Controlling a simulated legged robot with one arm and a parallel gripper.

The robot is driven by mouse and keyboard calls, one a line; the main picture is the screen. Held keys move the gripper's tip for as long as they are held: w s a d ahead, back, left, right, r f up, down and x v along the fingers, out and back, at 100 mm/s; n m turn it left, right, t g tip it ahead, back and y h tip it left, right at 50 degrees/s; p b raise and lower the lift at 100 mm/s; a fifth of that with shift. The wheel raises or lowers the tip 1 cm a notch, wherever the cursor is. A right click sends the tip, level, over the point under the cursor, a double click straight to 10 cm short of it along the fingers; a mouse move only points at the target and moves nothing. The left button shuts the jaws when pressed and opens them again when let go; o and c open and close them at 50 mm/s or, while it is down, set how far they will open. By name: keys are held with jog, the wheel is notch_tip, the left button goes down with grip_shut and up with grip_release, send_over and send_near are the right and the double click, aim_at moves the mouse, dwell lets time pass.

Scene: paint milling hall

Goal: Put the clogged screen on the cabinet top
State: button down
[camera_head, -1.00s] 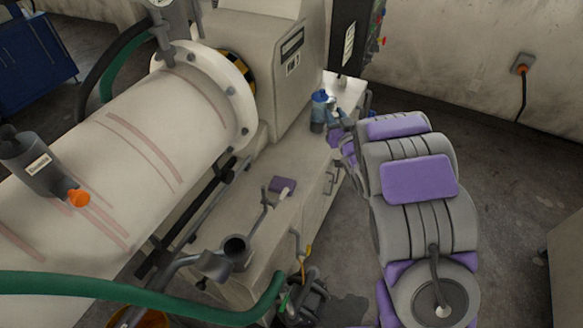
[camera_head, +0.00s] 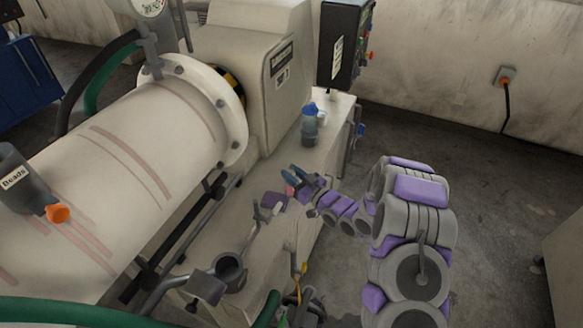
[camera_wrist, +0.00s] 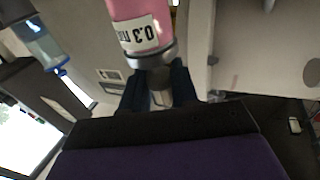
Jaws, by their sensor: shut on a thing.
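The screen (camera_wrist: 140,25) is a pink cylinder with a grey collar and a white label reading "0.3" in the wrist view. My gripper (camera_wrist: 158,88) is shut on its narrow grey end, between dark blue fingers. In the head view my gripper (camera_head: 292,172) is over the beige cabinet top (camera_head: 262,168), and only a small pink bit of the screen (camera_head: 290,190) shows. I cannot tell whether the screen touches the top. Clogging on it is not visible.
A blue-capped bottle (camera_head: 311,122) stands farther back on the cabinet top. A dark control box (camera_head: 345,45) stands behind.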

jog(key=shift+w+f+b, duration=0.6)
jog(key=shift+w+f, duration=0.2)
jog(key=shift+w, duration=0.85)
jog(key=shift+w+f+b, duration=0.55)
jog(key=shift+w+f, duration=0.2)
jog(key=shift+w, duration=0.9)
jog(key=shift+w+f+b, duration=0.6)
jog(key=shift+w+f, duration=0.2)
jog(key=shift+w, duration=0.85)
jog(key=shift+r, duration=0.1)
jog(key=c, duration=0.9)
grip_release()
jog(key=shift+o, duration=0.2)
jog(key=shift+d, duration=0.1)
